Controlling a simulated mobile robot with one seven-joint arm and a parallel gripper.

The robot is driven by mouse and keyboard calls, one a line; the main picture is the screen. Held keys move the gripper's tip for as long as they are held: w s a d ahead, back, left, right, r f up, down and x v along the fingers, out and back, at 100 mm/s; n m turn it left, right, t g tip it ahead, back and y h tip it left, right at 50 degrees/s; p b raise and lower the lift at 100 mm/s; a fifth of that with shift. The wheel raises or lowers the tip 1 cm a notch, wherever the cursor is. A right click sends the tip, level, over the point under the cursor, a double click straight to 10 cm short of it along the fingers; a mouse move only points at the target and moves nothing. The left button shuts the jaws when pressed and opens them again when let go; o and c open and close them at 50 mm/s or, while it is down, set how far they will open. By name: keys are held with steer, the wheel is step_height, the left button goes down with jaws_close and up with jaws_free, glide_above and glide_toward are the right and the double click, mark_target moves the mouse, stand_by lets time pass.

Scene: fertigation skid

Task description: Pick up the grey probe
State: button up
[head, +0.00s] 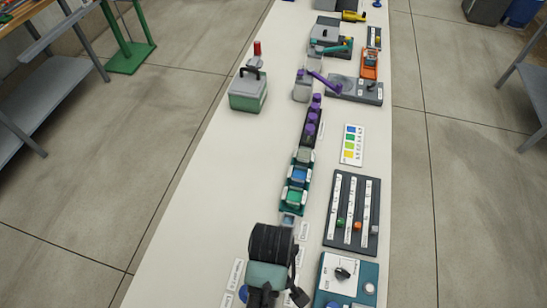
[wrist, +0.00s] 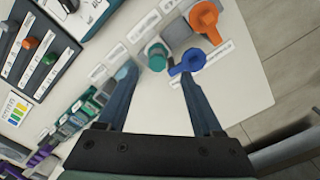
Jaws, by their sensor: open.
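I cannot pick out the grey probe with certainty. One grey-topped piece (head: 303,157) sits at the far end of a short row, beyond a blue one (head: 298,174) and a green one (head: 293,195); it is too small to tell whether it is a probe. My gripper (wrist: 158,78) is open with nothing between its fingers. In the wrist view it is over the bench's near end, by a teal knob (wrist: 157,56) and a blue valve handle (wrist: 188,63). In the head view my arm hides this end.
An orange valve handle (wrist: 204,19) stands beyond the blue one. A slider panel (head: 351,212) and a dial box (head: 346,278) lie right of the row. Purple-capped bottles (head: 313,118) and a green-grey case (head: 248,91) stand farther back. The white bench (head: 205,190) is clear on the left.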

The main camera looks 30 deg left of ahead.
steer(key=shift+w+f+p, duration=0.2)
steer(key=shift+f+p, duration=0.3)
steer(key=shift+f, duration=2.85)
jaws_close()
